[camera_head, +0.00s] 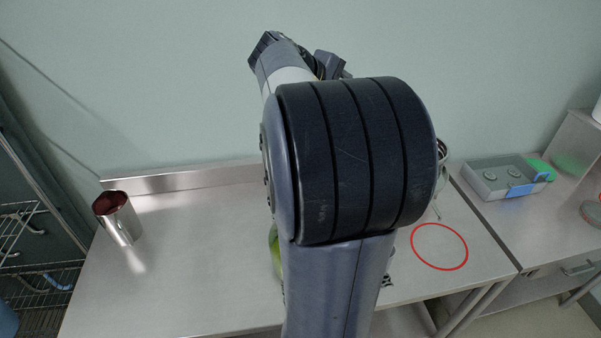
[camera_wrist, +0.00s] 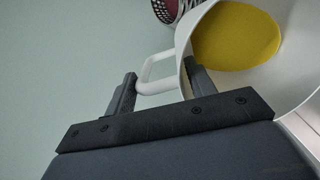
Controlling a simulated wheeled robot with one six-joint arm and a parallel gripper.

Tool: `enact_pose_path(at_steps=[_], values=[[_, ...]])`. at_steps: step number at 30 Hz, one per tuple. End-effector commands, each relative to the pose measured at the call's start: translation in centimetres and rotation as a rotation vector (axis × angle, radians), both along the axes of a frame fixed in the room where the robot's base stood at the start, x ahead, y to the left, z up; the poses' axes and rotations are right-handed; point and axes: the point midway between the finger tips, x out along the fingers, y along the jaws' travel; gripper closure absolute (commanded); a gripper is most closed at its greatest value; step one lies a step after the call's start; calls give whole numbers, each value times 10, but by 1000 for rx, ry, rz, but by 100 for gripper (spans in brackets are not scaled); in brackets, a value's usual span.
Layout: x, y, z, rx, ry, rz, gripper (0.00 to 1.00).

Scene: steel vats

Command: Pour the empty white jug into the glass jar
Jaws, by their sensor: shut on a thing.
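The white jug (camera_wrist: 288,75) fills the upper right of the wrist view, tilted, with its open mouth towards the camera. A flat yellow surface (camera_wrist: 236,36) shows inside it, so it does not look empty. My gripper (camera_wrist: 160,86) is shut on the jug's white handle, with a dark finger on either side of it. In the head view my arm hides the gripper and the jug. I cannot make out the glass jar for certain in either view. A shiny curved rim (camera_head: 442,152) shows partly behind my arm on the right; I cannot tell what it belongs to.
A steel cylinder (camera_head: 119,219) with a dark red inside stands on the left of the steel table (camera_head: 180,290). A green thing (camera_head: 275,250) is mostly hidden by my arm. A red ring (camera_head: 439,246) marks the table's right. A grey box (camera_head: 502,178) sits on the right-hand counter.

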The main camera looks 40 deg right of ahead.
Motion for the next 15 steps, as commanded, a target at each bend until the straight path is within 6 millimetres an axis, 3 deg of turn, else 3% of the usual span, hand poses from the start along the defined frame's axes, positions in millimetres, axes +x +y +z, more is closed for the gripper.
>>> enact_pose_path(at_steps=[15], values=[[-1,4,4,-40,-7,1,94]])
